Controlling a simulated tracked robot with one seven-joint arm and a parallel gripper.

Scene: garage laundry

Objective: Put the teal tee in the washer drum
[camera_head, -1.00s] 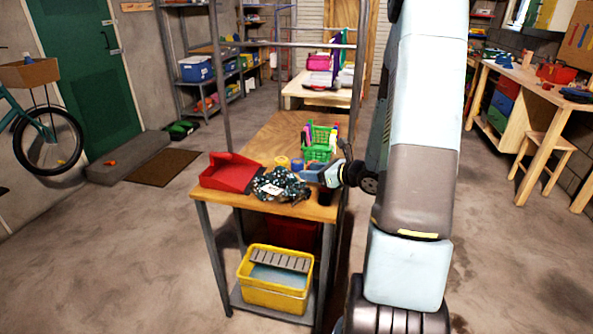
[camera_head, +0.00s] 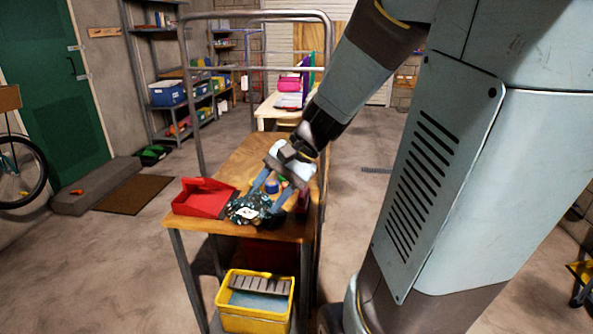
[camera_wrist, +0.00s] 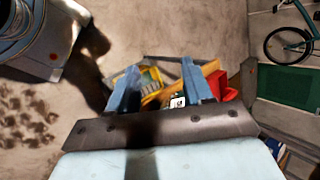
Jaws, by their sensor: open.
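The tee (camera_head: 243,207), a crumpled dark teal cloth with light specks and a white patch, lies on the near end of the wooden cart top (camera_head: 198,222). My gripper (camera_head: 267,200) reaches down over the cloth's right part with its two blue fingers apart. I cannot tell whether they touch the cloth. In the wrist view the open fingers (camera_wrist: 157,78) show, with a small white patch (camera_wrist: 178,101) low between them. The rest of the cloth is mostly hidden there. The washer and its drum are not in view.
A red open bin (camera_head: 200,197) stands left of the cloth. A blue roll (camera_head: 271,186) sits behind it, partly hidden by my gripper. A yellow tub (camera_head: 257,300) is on the cart's lower shelf. Metal rails (camera_head: 190,90) rise at the cart's far side.

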